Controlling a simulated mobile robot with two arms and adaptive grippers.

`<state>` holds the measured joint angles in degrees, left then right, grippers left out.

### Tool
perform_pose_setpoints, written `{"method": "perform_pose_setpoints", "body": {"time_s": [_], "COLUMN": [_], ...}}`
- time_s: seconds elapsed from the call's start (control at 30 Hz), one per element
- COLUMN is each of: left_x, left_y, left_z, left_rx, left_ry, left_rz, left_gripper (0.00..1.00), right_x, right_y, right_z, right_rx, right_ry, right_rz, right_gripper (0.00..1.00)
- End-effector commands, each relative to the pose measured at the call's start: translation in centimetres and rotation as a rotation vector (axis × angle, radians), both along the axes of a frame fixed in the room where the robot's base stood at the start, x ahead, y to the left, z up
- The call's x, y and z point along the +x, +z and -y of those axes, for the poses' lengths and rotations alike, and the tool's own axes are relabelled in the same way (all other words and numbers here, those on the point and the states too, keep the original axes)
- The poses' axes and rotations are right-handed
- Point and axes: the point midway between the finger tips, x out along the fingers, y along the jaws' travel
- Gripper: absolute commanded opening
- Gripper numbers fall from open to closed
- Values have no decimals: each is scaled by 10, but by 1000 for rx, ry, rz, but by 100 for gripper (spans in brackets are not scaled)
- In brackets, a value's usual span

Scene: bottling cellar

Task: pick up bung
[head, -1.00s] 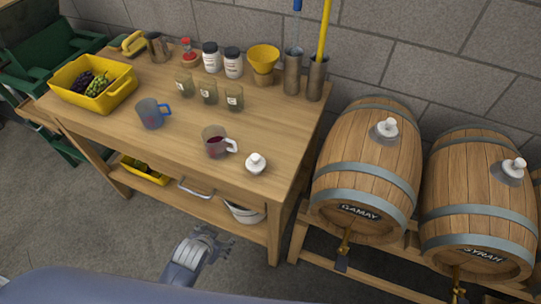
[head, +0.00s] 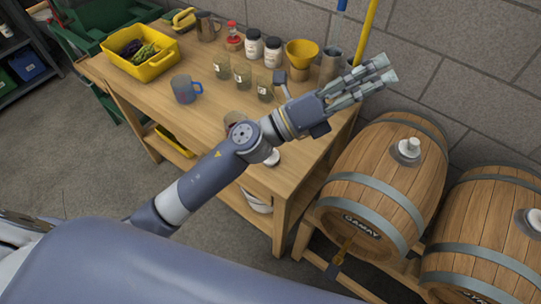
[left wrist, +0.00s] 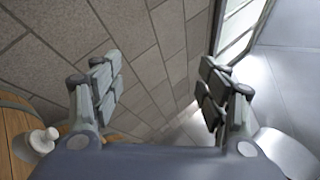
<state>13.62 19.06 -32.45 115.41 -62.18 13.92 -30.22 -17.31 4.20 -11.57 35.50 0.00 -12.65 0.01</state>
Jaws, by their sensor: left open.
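A white bung (head: 409,147) sits in the top of the Gamay barrel (head: 362,195). A second white bung (head: 534,220) sits on the right barrel (head: 485,235), cut by the picture edge. A white object (head: 272,159) on the table, like the bungs, is mostly hidden behind my left arm. My left gripper (head: 387,70) is open and empty, raised above the table's right end, up and left of the Gamay bung in the head view. The left wrist view shows its spread fingers (left wrist: 160,88), with a bung on a barrel (left wrist: 42,140) at lower left. My right gripper is not in view.
A cup (head: 231,117) is partly hidden by my arm. A block wall stands behind the table and barrels.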

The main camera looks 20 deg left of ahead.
Motion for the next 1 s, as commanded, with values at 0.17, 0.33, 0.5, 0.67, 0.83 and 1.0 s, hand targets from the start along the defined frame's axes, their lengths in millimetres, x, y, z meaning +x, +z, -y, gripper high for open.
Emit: {"method": "perform_pose_setpoints", "body": {"time_s": [0.17,0.33,0.5,0.67,0.83,1.0], "left_x": [-43,-56,-32,-2,14,16], "left_y": [-45,-129,-203,-226,-221,-231], "left_z": [56,49,-25,-117,-177,-191], "left_rx": [469,945,1441,1822,2032,2075], "left_ry": [-250,-499,-767,-990,-1128,-1165], "left_rz": [403,701,870,871,808,783], "left_gripper": [68,68,68,68,68,68], "right_x": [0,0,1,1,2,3], "right_y": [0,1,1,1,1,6], "right_z": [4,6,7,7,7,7], "right_rx": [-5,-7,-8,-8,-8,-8], "right_ry": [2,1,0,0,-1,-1], "right_rz": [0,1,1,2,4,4], "right_gripper": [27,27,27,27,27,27]}}
